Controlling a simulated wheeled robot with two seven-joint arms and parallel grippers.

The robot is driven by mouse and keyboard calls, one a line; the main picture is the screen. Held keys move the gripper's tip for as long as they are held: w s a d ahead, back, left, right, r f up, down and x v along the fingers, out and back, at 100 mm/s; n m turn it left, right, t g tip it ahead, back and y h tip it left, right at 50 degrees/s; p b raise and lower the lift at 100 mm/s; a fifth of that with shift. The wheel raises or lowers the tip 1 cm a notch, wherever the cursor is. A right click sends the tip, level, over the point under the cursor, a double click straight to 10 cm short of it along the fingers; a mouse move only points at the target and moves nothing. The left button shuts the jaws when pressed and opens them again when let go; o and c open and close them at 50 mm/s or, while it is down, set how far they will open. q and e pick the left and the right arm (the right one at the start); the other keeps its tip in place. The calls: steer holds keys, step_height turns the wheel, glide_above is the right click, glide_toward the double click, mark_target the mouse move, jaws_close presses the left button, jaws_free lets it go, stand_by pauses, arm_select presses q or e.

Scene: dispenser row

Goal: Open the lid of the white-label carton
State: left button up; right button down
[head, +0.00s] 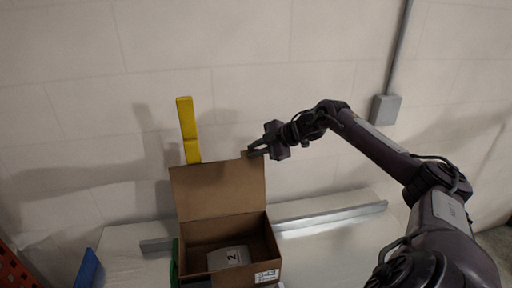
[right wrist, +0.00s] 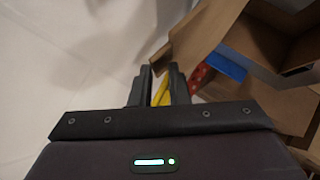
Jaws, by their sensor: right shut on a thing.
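The open brown carton (head: 274,245) stands on the table with a white label (head: 267,276) on its front right. Its lid (head: 218,190) stands up at the back, nearly vertical. My right gripper (head: 257,152) is at the lid's upper right corner, shut on the lid's edge. In the right wrist view the fingers (right wrist: 163,80) close at the brown lid edge (right wrist: 190,45); the exact contact is partly hidden. A grey block marked 2 (head: 229,257) lies inside the carton. My left gripper is not in view.
A yellow upright post (head: 187,125) stands behind the lid's left side. A metal rail (head: 335,216) runs along the table behind the carton. Blue (head: 87,268) and red (head: 14,270) items are at the lower left. The white table (head: 345,240) is clear right of the carton.

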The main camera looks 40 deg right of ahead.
steer(key=shift+d, duration=0.1)
steer(key=c, duration=1.6)
jaws_free()
steer(key=shift+w+f, duration=0.1)
steer(key=shift+s+d+b, duration=0.3)
steer(key=shift+s+b, duration=0.2)
steer(key=b+v, duration=0.6)
steer(key=v, duration=0.1)
steer(key=shift+w+r+b, duration=0.2)
steer(key=shift+r+b, duration=0.05)
steer(key=shift+b, duration=0.05)
steer(key=shift+a, duration=0.1)
